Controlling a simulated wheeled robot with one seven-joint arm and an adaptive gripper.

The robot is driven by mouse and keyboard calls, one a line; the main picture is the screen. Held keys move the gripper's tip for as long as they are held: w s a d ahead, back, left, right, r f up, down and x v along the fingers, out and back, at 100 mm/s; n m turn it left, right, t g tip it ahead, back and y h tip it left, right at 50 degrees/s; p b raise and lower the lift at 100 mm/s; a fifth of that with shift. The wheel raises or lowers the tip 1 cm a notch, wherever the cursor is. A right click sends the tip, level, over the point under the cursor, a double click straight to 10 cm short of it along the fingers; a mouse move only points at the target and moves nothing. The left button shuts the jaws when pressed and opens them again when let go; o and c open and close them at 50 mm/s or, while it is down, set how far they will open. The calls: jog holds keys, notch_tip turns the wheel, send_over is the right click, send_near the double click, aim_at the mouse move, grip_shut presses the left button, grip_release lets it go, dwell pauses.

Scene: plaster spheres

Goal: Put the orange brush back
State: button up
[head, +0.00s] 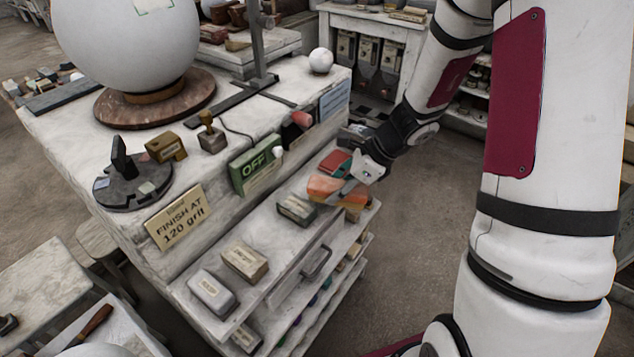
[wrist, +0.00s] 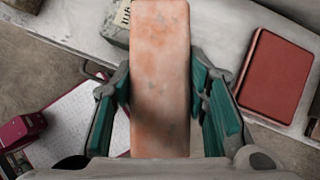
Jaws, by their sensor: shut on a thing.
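The orange brush (head: 328,189) is a worn orange block in my gripper (head: 350,192), over the right part of the white ledge along the bench side. In the wrist view the brush (wrist: 160,60) runs lengthwise between the teal finger pads of my gripper (wrist: 163,90). The fingers are shut on its two sides. I cannot tell whether its underside touches the ledge. Its bristles do not show clearly.
A red block (head: 334,162) lies behind the brush and a labelled grey block (head: 296,208) lies left of it. Two more labelled blocks (head: 245,261) (head: 212,292) lie further left on the ledge. A green OFF sign (head: 255,163) stands behind.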

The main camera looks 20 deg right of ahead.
jog(key=w+a, duration=0.1)
jog(key=w, duration=0.4)
jog(key=w+a, duration=0.1)
jog(key=w, duration=0.1)
jog(key=shift+w+a+f, duration=0.15)
jog(key=shift+a+f, duration=0.2)
jog(key=shift+w+f+p, duration=0.1)
jog(key=shift+f+p, duration=0.05)
jog(key=shift+p, duration=0.15)
jog(key=shift+f+p, duration=0.35)
jog(key=shift+f, duration=1.25)
jog(key=o, duration=1.2)
